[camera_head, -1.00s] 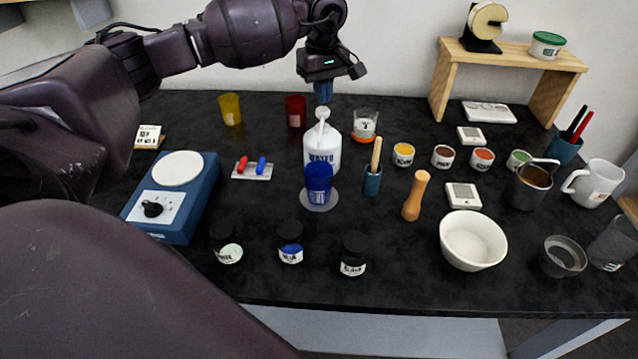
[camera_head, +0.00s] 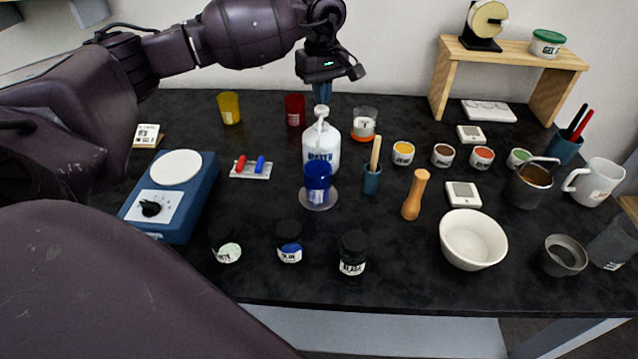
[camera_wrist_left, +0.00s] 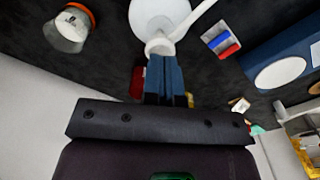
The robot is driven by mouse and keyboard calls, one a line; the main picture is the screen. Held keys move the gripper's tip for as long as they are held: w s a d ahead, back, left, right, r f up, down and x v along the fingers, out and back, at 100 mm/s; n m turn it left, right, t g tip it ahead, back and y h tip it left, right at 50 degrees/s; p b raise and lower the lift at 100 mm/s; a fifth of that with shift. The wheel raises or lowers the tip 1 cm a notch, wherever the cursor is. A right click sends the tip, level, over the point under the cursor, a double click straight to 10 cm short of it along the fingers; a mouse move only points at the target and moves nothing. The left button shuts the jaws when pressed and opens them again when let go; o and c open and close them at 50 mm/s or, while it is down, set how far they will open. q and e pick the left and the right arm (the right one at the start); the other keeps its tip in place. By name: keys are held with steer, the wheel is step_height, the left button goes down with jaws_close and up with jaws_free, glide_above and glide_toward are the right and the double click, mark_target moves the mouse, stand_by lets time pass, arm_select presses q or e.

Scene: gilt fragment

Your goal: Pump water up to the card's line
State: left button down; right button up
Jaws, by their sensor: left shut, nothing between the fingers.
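A white pump bottle labelled as water (camera_head: 321,146) stands upright near the middle of the black table, its pump head on top. My left gripper (camera_head: 322,92) points down just behind and above the pump head, with its fingers together and nothing between them. In the left wrist view the fingertips (camera_wrist_left: 160,62) are close to the bottle's white pump head (camera_wrist_left: 160,42); I cannot tell whether they touch. My right gripper is not in view.
A blue hotplate (camera_head: 170,196) stands at the left. Red (camera_head: 295,110) and yellow (camera_head: 229,107) cups are behind. A brush pot (camera_head: 371,180), pestle (camera_head: 416,195) and white bowl (camera_head: 473,240) stand right of the bottle. Dark jars (camera_head: 289,241) line the front.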

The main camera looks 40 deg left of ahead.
arm_select(q)
steer(key=shift+f, duration=0.65)
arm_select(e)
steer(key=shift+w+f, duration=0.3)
arm_select(q)
steer(key=shift+f+b, duration=0.15)
steer(key=shift+b, duration=0.2)
steer(key=shift+f+b, duration=0.3)
steer(key=shift+f, duration=0.45)
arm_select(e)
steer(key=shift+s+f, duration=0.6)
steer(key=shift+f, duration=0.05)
arm_select(q)
steer(key=shift+r, duration=0.15)
steer(key=shift+r+p, duration=0.35)
steer(key=shift+r, duration=1.45)
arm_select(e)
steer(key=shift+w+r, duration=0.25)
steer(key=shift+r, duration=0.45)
arm_select(q)
steer(key=shift+f, duration=0.2)
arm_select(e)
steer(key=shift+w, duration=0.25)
